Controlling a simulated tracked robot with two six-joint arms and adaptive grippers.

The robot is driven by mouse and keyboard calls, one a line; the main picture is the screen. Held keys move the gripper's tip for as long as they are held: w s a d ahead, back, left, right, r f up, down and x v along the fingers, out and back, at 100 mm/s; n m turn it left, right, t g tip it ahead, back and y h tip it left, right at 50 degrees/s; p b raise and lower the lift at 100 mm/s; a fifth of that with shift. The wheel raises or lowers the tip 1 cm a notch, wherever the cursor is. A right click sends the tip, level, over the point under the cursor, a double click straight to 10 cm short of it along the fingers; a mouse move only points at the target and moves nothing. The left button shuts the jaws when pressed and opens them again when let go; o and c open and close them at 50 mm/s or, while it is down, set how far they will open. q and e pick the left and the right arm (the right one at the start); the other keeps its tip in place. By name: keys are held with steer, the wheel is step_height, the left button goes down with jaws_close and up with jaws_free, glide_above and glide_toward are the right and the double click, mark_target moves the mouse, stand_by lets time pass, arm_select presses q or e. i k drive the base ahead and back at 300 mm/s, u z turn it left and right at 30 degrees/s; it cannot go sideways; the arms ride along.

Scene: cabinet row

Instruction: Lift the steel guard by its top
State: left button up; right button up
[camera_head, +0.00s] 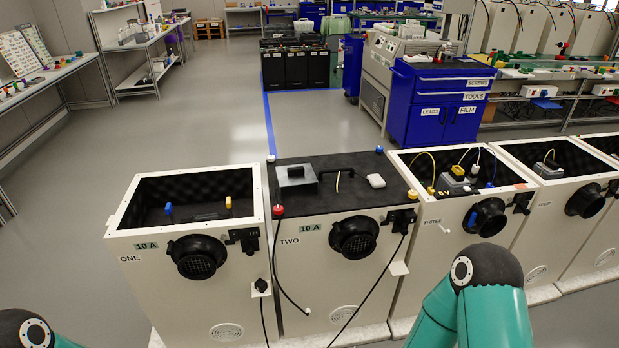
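A small grey metal piece (297,177), which looks like the steel guard, sits at the left of the black lid (330,200) on cabinet TWO. Its upper edge faces up and nothing of mine touches it. A black bar handle (338,172) stands on the lid beside it; I cannot tell whether the two touch. My left and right grippers are out of the picture. Only a teal link of my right arm shows at the bottom right, and part of my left arm at the bottom left corner.
Open cabinet ONE (123,222) stands left, open cabinet THREE (410,178) right. Black cables hang in front of cabinet TWO.

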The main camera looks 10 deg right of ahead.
mark_target(298, 175)
steer(key=z, duration=0.1)
steer(key=i, duration=1)
steer(key=u, duration=0.05)
